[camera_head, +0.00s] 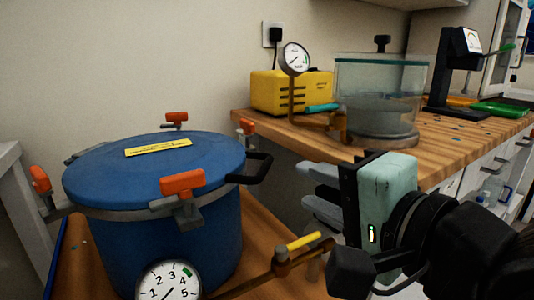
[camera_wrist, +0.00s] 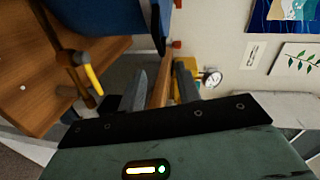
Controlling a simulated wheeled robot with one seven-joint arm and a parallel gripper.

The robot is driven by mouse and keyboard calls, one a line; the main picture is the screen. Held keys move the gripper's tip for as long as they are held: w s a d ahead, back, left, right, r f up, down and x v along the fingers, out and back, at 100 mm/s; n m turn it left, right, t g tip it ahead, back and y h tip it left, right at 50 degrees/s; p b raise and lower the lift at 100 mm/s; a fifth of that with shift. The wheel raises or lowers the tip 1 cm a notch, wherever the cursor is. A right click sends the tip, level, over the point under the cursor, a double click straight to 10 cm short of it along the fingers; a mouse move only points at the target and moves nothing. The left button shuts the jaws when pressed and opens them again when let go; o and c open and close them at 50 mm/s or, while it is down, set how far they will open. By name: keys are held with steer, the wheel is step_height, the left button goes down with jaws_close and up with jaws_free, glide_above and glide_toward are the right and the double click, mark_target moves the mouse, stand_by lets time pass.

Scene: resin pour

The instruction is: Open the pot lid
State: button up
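The blue pot (camera_head: 165,245) stands at the left in the head view, with its flat blue lid (camera_head: 105,172) seated on the rim. A yellow label (camera_head: 158,147) lies on the lid. Orange-handled clamps sit around the rim: front (camera_head: 183,183), left (camera_head: 40,180), back (camera_head: 175,119) and right (camera_head: 247,127). A black handle (camera_head: 256,168) sticks out at the lid's right side. My gripper (camera_head: 305,187) is open and empty, to the right of this handle and apart from it. The wrist view shows its two separated fingers (camera_wrist: 160,78) and part of the blue pot (camera_wrist: 105,16).
A gauge (camera_head: 168,281) and a brass pipe with a yellow valve lever (camera_head: 304,240) are at the pot's front right, below my gripper. On the wooden counter (camera_head: 455,150) behind stand a yellow pump (camera_head: 275,92), a glass chamber (camera_head: 375,95) and a black stand (camera_head: 446,75).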

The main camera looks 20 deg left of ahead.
steer(key=p+x, duration=0.4)
steer(key=x, duration=1)
steer(key=shift+f, duration=0.15)
steer(key=shift+d, duration=0.1)
jaws_close()
